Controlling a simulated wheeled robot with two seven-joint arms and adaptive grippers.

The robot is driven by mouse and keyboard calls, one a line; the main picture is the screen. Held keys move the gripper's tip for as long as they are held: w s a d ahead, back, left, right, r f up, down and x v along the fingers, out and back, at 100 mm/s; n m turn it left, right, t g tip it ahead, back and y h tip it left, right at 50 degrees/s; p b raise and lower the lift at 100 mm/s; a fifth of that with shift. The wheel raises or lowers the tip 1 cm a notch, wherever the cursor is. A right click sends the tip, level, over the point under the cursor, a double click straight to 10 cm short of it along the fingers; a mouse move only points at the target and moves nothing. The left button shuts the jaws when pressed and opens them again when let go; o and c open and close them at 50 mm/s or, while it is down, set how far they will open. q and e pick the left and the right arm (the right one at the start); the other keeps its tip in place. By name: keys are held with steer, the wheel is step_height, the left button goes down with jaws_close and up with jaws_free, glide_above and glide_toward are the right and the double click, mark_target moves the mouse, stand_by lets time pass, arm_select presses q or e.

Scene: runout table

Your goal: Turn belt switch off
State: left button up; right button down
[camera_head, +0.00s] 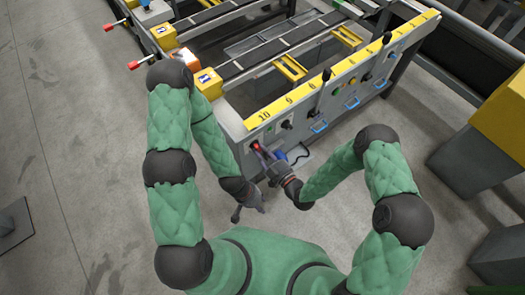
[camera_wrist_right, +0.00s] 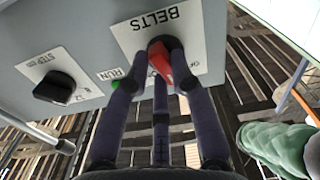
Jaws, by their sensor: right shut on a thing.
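The belt switch is a red-handled rotary knob on a white plate marked BELTS, seen in the right wrist view (camera_wrist_right: 181,70). In the head view the red switch (camera_head: 256,146) is on the grey panel's near end. My right gripper (camera_wrist_right: 157,82) has its fingers around the red handle and is shut on it; the fingers hide part of the knob and some of the plate's lettering. My right gripper also shows in the head view (camera_head: 268,160) at the panel. My left gripper (camera_head: 249,212) is below and left of it, fingers spread, empty, off the panel.
A black knob (camera_wrist_right: 54,88) on its own white label and a green button (camera_wrist_right: 115,84) by a RUN label are beside the switch. Blue handles (camera_head: 319,127) stick out along the panel. A yellow numbered strip (camera_head: 340,68) runs along its top. Open floor lies at left.

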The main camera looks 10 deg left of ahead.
steer(key=shift+n, duration=0.3)
steer(key=shift+r+n+b, duration=0.1)
steer(key=shift+n+b, duration=1.3)
steer(key=shift+n, duration=1.2)
steer(key=c, duration=1.1)
jaws_free()
steer(key=shift+o, duration=0.2)
steer(key=shift+s+d, duration=0.1)
steer(key=v, duration=1.1)
steer(key=shift+s+d, duration=0.3)
